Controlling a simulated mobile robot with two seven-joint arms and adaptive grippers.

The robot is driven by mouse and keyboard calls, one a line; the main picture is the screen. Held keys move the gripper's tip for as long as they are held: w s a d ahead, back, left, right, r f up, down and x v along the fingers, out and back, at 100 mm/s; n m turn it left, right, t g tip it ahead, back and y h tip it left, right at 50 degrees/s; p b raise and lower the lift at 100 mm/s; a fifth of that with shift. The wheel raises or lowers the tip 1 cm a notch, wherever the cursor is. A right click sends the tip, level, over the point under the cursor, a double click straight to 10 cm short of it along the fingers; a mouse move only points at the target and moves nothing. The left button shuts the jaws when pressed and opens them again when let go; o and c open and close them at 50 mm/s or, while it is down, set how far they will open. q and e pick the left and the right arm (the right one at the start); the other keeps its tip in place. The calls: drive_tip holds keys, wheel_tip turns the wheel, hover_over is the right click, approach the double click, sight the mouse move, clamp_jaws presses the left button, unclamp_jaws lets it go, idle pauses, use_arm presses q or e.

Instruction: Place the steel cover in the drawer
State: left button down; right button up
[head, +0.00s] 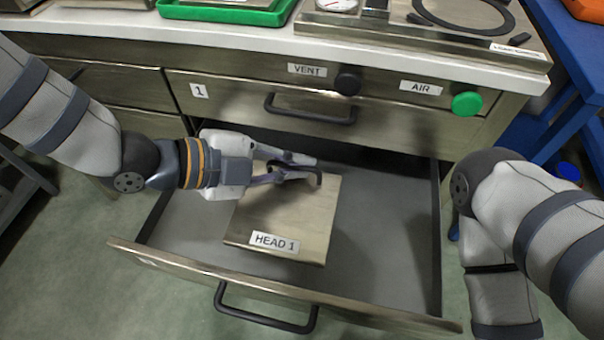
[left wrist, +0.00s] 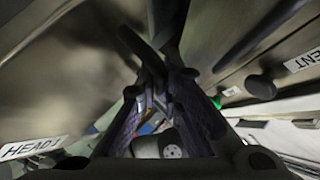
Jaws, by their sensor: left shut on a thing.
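The steel cover (head: 290,220) is a flat, square plate labelled "HEAD 1", with a dark handle on top. It lies over the inside of the open lower drawer (head: 385,270), within its walls. I cannot tell whether it touches the drawer floor. My left gripper (head: 312,172) reaches in from the left and is shut on the cover's handle. In the left wrist view the cover (left wrist: 65,85) fills the left side, with the dark handle (left wrist: 143,48) at the fingers. My right arm comes in from the right; its gripper is out of view.
A closed drawer with a black handle (head: 310,112) is above the open one. A black VENT knob (head: 347,80) and a green AIR knob (head: 467,103) stick out from the cabinet front. The open drawer's right part is empty. A green tray (head: 225,12) sits on the worktop.

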sight(239, 203)
use_arm(q)
drive_tip(key=shift+s+d+f, duration=0.1)
drive_tip(key=shift+d+f, duration=0.1)
drive_tip(key=shift+f, duration=0.05)
wheel_tip(239, 203, down, 10)
drive_tip(key=b, duration=0.2)
drive_tip(key=shift+r+b, duration=0.1)
drive_tip(key=shift+b, duration=0.2)
drive_tip(key=shift+r, duration=0.15)
drive_tip(key=c, duration=1.8)
unclamp_jaws()
drive_tip(key=shift+o, duration=0.2)
drive_tip(key=shift+s+a+r, duration=0.1)
drive_tip(key=shift+a+r, duration=0.05)
drive_tip(key=shift+a, duration=0.15)
drive_tip(key=p+v, duration=0.2)
drive_tip(key=v, duration=0.9)
drive_tip(key=shift+a+r+p, duration=0.15)
drive_tip(key=shift+a+p, duration=0.05)
drive_tip(key=shift+p, duration=0.1)
